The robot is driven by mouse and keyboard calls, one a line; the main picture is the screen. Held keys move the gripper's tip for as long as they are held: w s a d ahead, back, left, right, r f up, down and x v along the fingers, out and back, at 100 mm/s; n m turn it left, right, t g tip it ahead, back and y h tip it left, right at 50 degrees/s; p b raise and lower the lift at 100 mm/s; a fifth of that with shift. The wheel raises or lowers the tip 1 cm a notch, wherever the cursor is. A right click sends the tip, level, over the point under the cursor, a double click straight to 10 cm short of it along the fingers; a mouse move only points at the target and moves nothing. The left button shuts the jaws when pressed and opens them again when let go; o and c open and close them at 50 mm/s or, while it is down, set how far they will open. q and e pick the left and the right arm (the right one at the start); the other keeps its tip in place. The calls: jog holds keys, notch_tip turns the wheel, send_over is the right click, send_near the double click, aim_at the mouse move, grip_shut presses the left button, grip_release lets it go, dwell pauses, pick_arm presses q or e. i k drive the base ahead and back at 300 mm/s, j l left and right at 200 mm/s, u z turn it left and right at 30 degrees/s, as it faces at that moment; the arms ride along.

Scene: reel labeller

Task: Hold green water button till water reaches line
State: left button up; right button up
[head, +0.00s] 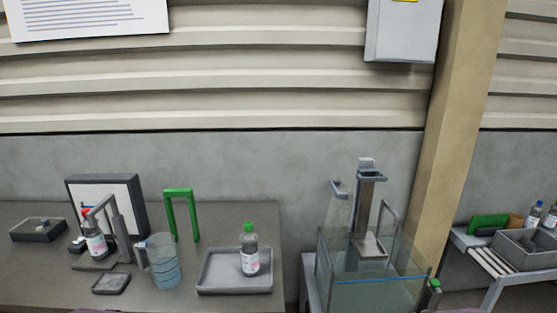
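A clear glass-walled tank (327,262) stands on a grey stand at the right of the middle, with a blue line (385,280) across its front wall. A small green button (435,284) sits on a dark post at the tank's right front corner. The lower part of the tank looks faintly green, but I cannot tell where the water surface is. A grey upright fixture with a small plate (370,245) stands in the tank. Neither of my grippers shows in the head view.
A table at left holds a bottle in a grey tray (235,288), a jug of bluish water (165,262), a green arch (181,193), and another bottle (95,240) at a grey stand. A tan pillar (450,130) rises behind the tank. A side rack (490,262) stands at right.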

aim_at(435, 283)
jog(key=i+l, duration=0.3)
jog(key=l, duration=0.2)
jog(key=i+l, duration=0.3)
jog(key=l, duration=0.2)
jog(key=i+l, duration=0.3)
jog(key=l, duration=0.2)
jog(key=i+l+z, duration=0.1)
jog(key=i+l, duration=0.2)
jog(key=l, duration=0.2)
